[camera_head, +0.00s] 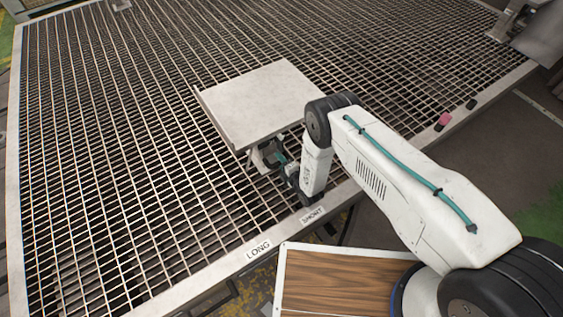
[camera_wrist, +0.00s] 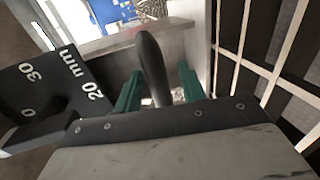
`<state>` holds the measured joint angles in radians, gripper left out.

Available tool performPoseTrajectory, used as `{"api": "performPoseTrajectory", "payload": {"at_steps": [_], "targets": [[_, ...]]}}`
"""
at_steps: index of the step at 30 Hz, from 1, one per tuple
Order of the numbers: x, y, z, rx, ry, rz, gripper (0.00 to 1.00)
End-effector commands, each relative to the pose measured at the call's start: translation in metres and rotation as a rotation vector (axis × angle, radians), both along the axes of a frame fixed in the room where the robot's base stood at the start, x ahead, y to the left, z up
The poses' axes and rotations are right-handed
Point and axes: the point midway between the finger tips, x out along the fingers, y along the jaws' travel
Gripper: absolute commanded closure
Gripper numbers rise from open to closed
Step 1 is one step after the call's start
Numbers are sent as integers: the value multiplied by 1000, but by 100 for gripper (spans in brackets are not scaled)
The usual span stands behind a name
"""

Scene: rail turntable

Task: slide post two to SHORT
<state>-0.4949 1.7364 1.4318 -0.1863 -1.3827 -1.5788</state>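My gripper (camera_head: 272,153) is low at the front frame of the grated table, by the near edge of a pale square plate (camera_head: 265,100). In the wrist view its two teal fingers (camera_wrist: 160,88) stand on either side of a dark rounded handle (camera_wrist: 152,62). A small gap shows beside the right finger, and the left finger looks close to the handle. I cannot tell whether this handle belongs to post two. The SHORT label (camera_head: 312,215) and the LONG label (camera_head: 258,249) are on the front frame, LONG further left. My arm hides part of the frame.
The grating (camera_head: 110,130) is clear left of the plate. A pink-topped piece (camera_head: 444,119) and a dark piece (camera_head: 471,103) sit on the frame at right. A wood-topped surface (camera_head: 340,285) is near the front. A black block with millimetre marks (camera_wrist: 45,85) shows at wrist-view left.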

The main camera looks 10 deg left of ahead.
Motion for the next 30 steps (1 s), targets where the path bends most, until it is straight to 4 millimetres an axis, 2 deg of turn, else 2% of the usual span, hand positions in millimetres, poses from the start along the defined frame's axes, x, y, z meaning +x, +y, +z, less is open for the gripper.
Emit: {"api": "performPoseTrajectory", "payload": {"at_steps": [6, 19, 30], "targets": [[-6, -5, 2, 0, 0, 0, 59], [-54, -45, 15, -1, 1, -1, 59], [-59, -49, 17, 0, 0, -1, 59]]}}
